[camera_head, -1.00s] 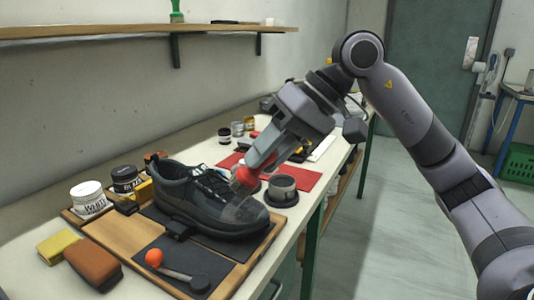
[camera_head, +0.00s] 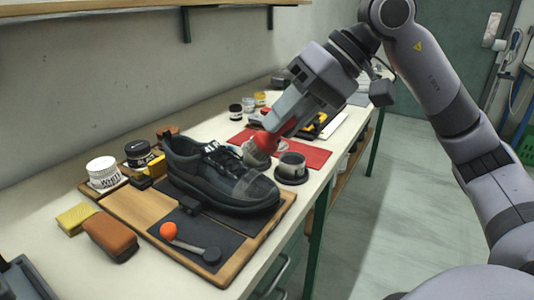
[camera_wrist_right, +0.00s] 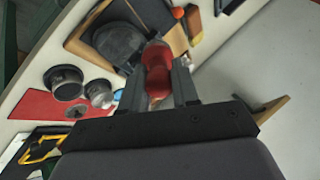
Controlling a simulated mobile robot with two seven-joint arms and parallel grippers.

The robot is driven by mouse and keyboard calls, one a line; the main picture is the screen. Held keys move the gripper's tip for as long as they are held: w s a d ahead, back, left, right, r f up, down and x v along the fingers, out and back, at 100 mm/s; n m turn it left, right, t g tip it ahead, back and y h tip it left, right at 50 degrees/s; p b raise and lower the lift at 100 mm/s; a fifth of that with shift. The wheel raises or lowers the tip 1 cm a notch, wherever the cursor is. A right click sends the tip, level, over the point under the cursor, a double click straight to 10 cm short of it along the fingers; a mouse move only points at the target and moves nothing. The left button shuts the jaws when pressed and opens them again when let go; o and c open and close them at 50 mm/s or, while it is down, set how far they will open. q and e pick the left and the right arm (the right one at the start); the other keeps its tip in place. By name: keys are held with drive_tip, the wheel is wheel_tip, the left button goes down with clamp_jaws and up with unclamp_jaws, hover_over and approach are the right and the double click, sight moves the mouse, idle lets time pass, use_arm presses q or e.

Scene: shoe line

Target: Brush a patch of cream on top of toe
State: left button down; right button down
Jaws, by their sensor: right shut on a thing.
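The black shoe (camera_head: 215,175) stands on a wooden board, toe pointing right. A lighter greyish patch (camera_head: 258,187) shows on top of its toe. My right gripper (camera_head: 284,117) is shut on the red handle of a brush (camera_head: 257,155). The brush head is at the far side of the toe; I cannot tell whether it touches. In the right wrist view the red handle (camera_wrist_right: 157,75) sits between the fingers, beside the dark toe (camera_wrist_right: 120,42). A dark grey part at the lower left edge looks like my left gripper (camera_head: 20,280); its jaws cannot be made out.
A dark cup (camera_head: 292,166) stands just right of the toe, by a red mat (camera_head: 316,157). A white jar (camera_head: 103,172) and black jar (camera_head: 139,153) stand left of the shoe. An orange-knobbed tool (camera_head: 190,241) lies in front. A yellow sponge (camera_head: 75,218) and brown block (camera_head: 110,236) lie left.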

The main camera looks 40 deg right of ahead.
idle(0.3)
wheel_tip(320, 180, down, 7)
drive_tip(key=w+a+b, duration=0.1)
drive_tip(key=w+b, duration=0.2)
drive_tip(key=b, duration=0.2)
drive_tip(key=shift+w+a+f+b, duration=0.15)
drive_tip(key=shift+a+f+b, duration=0.15)
drive_tip(key=shift+f, duration=0.4)
idle(0.7)
drive_tip(key=shift+d, duration=0.15)
drive_tip(key=shift+w+d+r, duration=0.1)
drive_tip(key=shift+w+d, duration=0.3)
drive_tip(key=shift+d, duration=0.45)
drive_tip(key=shift+w+d, duration=0.35)
drive_tip(key=shift+d, duration=0.5)
drive_tip(key=shift+s+a, duration=0.25)
drive_tip(key=shift+a, duration=0.35)
drive_tip(key=shift+s+a, duration=0.25)
drive_tip(key=shift+a, duration=0.35)
drive_tip(key=shift+s+a, duration=0.25)
drive_tip(key=shift+a, duration=0.35)
